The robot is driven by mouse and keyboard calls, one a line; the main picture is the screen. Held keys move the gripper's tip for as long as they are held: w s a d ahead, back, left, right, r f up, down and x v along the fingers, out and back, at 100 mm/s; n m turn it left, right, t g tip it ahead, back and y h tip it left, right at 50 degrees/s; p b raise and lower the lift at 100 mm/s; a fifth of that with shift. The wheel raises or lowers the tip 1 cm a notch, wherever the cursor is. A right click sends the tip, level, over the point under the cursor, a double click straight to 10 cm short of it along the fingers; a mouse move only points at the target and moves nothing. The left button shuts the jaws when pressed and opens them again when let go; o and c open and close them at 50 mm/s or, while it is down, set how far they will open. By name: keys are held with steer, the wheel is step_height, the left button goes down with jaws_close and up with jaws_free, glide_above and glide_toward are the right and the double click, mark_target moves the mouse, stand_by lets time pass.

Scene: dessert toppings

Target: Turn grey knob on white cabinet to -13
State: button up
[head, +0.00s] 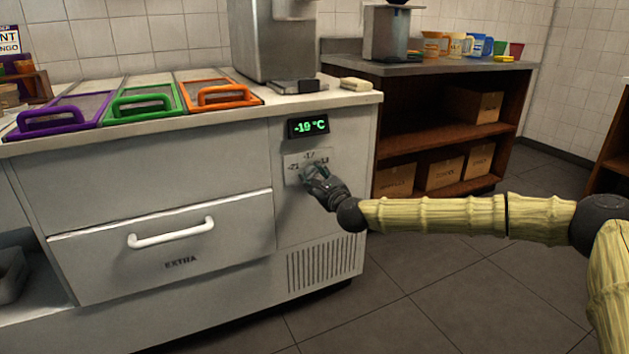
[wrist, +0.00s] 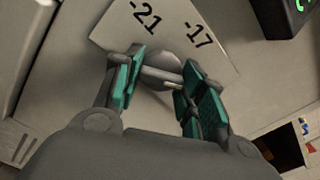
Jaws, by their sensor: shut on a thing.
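The white cabinet (head: 180,180) carries a green display (head: 308,126) that reads -19 °C. Below the display is a pale dial plate (head: 293,166) with printed numbers; -21 and -17 show in the wrist view on the plate (wrist: 172,24). The grey knob (wrist: 163,72) sits between my gripper's teal finger pads. My gripper (wrist: 158,84) is shut on the knob, one finger on each side. A light mark on the knob shows near the right finger. In the head view my gripper (head: 314,176) hides most of the knob.
Purple, green and orange-handled lids (head: 152,98) cover the cabinet top. A drawer marked EXTRA, with a white handle (head: 170,233), is left of the dial. A brown shelf (head: 440,140) with boxes stands behind right. The floor (head: 440,300) in front is clear.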

steer(key=shift+f, duration=0.1)
stand_by(0.3)
steer(key=o, duration=1)
steer(key=shift+s+d, duration=0.1)
steer(key=v, duration=1.1)
steer(key=shift+s+d, duration=0.1)
steer(key=shift+s, duration=0.3)
